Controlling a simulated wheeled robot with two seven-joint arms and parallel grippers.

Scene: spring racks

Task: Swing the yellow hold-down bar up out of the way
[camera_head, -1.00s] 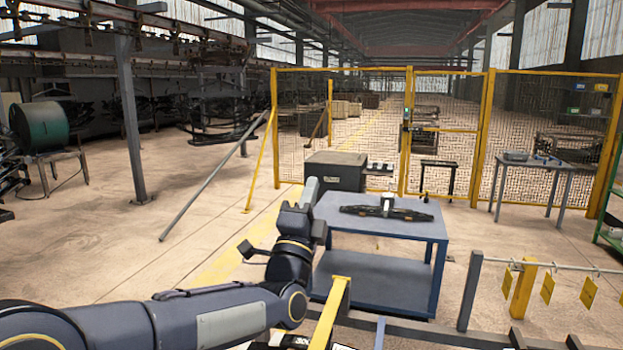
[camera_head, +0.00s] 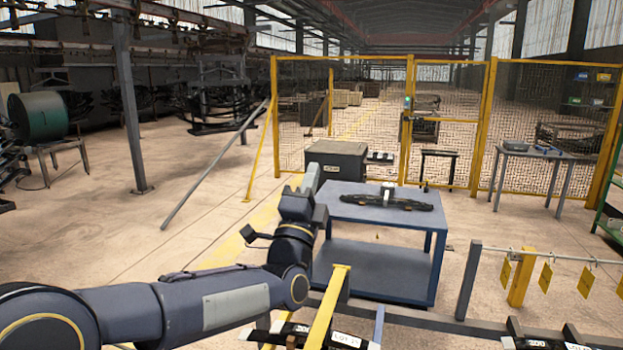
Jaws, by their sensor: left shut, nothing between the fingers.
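A yellow bar (camera_head: 328,308) runs from the bottom edge of the view away from me to a flat end, at the bottom centre. Its lower part is cut off, and I cannot tell whether it is the hold-down bar or a fixed part of the rack. My left arm comes in from the left and passes beside the bar's far end. My left gripper (camera_head: 312,172) points away from me, above and beyond the bar, near the table's left edge. It is shut and empty, apart from the bar. My right gripper is not in view.
A blue table (camera_head: 345,211) with a black leaf spring (camera_head: 385,202) on it stands just beyond. A grey rail with yellow tags (camera_head: 545,281) and a yellow post (camera_head: 522,284) are at right. Labelled black springs (camera_head: 340,336) show at the bottom. Yellow mesh fencing stands behind; floor at left is open.

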